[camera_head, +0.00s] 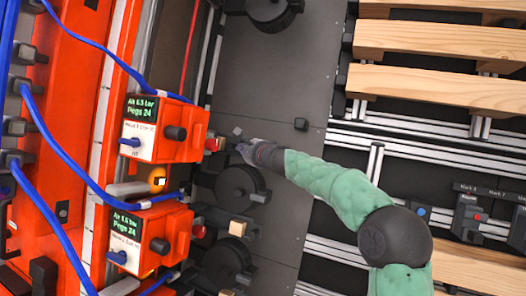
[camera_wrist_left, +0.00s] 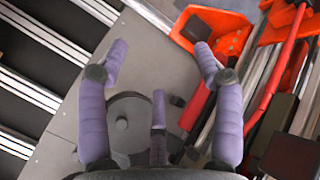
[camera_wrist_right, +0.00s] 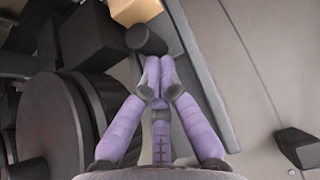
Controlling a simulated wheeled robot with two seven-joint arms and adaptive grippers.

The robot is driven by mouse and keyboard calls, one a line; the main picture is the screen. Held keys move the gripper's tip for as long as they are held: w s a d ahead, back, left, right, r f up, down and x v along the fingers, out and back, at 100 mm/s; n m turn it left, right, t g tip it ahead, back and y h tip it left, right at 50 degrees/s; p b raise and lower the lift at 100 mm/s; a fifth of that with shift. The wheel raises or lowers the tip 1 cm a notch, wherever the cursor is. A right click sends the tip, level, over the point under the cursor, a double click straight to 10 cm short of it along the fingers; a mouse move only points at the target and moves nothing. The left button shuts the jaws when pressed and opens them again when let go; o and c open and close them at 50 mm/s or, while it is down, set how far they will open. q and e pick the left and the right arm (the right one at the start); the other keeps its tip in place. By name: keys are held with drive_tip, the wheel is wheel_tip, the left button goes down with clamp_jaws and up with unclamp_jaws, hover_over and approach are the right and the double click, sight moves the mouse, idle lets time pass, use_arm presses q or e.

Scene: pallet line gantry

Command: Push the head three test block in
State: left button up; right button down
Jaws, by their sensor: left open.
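The upper orange head (camera_head: 165,130) has a lit display and a label that seems to read Head 3. My right gripper (camera_head: 240,150), on the green-sleeved arm, is just right of this head. In the right wrist view its purple fingers (camera_wrist_right: 158,78) are shut together and hold nothing visible. Their tips are at or very near a dark round end (camera_wrist_right: 147,39), with a tan block (camera_wrist_right: 135,10) just beyond it; contact is unclear. My left gripper (camera_wrist_left: 158,65) is open and empty, outside the head view.
A lower orange head (camera_head: 150,240) stands below, with a tan block (camera_head: 238,228) to its right. A dark wheel (camera_head: 237,186) lies under my right gripper. Blue hoses (camera_head: 60,155) run at the left. Wooden slats (camera_head: 440,88) lie on rails at the right.

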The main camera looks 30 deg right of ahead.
drive_tip(key=shift+w+a+r, duration=0.1)
drive_tip(key=shift+a+r, duration=0.35)
drive_tip(key=shift+r, duration=0.15)
drive_tip(key=shift+s+d+f+y+b, duration=0.15)
drive_tip(key=shift+s+d+f+b, duration=0.05)
drive_tip(key=shift+d+b, duration=0.15)
drive_tip(key=shift+s+d+f+y+b, duration=0.15)
drive_tip(key=shift+d+f+b, duration=0.05)
drive_tip(key=shift+d+b, duration=0.15)
use_arm(q)
drive_tip(key=shift+w+a+f+b, duration=0.15)
drive_tip(key=shift+w+f, duration=0.1)
drive_tip(key=shift+f, duration=0.35)
drive_tip(key=shift+w+a+f+b, duration=0.15)
drive_tip(key=shift+w+f, duration=0.1)
drive_tip(key=shift+f, duration=0.35)
use_arm(e)
drive_tip(key=shift+s+d+f, duration=0.15)
drive_tip(key=shift+s+d, duration=0.95)
drive_tip(key=shift+s, duration=0.2)
